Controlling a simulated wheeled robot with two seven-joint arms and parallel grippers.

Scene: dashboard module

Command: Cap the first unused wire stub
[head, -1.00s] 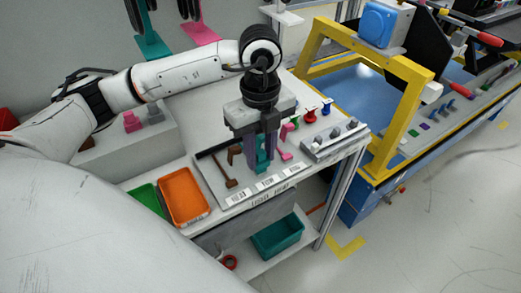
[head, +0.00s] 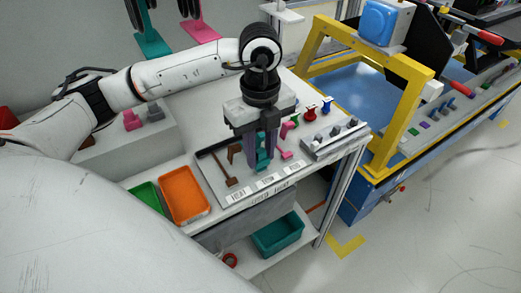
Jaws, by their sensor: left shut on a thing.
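My left gripper (head: 264,152) points straight down over a grey work board (head: 215,188) on the white table. Its fingers are shut on a small teal piece (head: 263,158), which shows between and just in front of them. Whether the piece touches the board I cannot tell. On the board, a brown piece (head: 228,172) lies left of the fingers and a pink piece (head: 286,154) lies right of them. A grey holder (head: 335,142) with several small grey caps or knobs stands at the board's right. I cannot make out which wire stub is unused. My right gripper is not in view.
An orange tray (head: 184,195) and a green tray (head: 147,197) sit left of the board. Red (head: 311,115) and blue (head: 326,107) spool-like parts stand behind it. A teal bin (head: 278,236) is on the lower shelf. A yellow frame (head: 410,125) stands at the right.

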